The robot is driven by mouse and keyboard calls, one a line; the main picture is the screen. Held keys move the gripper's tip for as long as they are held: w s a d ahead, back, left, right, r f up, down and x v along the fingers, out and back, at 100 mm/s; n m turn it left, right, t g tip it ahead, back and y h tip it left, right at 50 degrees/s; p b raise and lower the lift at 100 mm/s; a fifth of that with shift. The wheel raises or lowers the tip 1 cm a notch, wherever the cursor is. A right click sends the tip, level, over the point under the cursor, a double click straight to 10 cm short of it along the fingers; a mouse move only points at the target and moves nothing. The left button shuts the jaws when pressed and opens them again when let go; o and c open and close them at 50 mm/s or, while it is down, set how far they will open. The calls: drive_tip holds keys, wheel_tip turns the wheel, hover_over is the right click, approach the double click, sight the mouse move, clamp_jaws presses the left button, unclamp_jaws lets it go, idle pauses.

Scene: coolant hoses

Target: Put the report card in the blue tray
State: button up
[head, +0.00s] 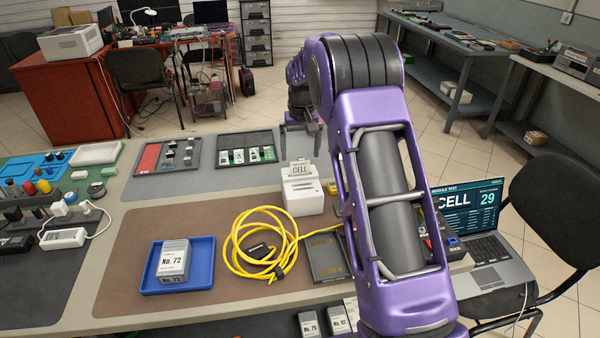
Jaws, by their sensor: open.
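The report card (300,168) is a small white slip with "CELL" printed on it. It stands up out of the top of a white printer (303,196) near the middle of the table. The blue tray (204,262) lies on the brown mat to the left of the yellow cable. My gripper (301,143) is open and empty, pointing down. It appears above the card in the picture; the exact gap cannot be told. My arm hides part of the table to the right.
A coiled yellow cable (262,245) lies between the tray and a dark flat plate (327,258). Two grey modules (339,319) are at the front edge. A laptop (468,225) showing "CELL 29" stands at the right.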

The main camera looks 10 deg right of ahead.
sight(300, 165)
drive_tip(key=shift+w+f, duration=0.1)
drive_tip(key=shift+f, duration=2.7)
drive_tip(key=shift+r, duration=0.1)
drive_tip(key=c, duration=1.4)
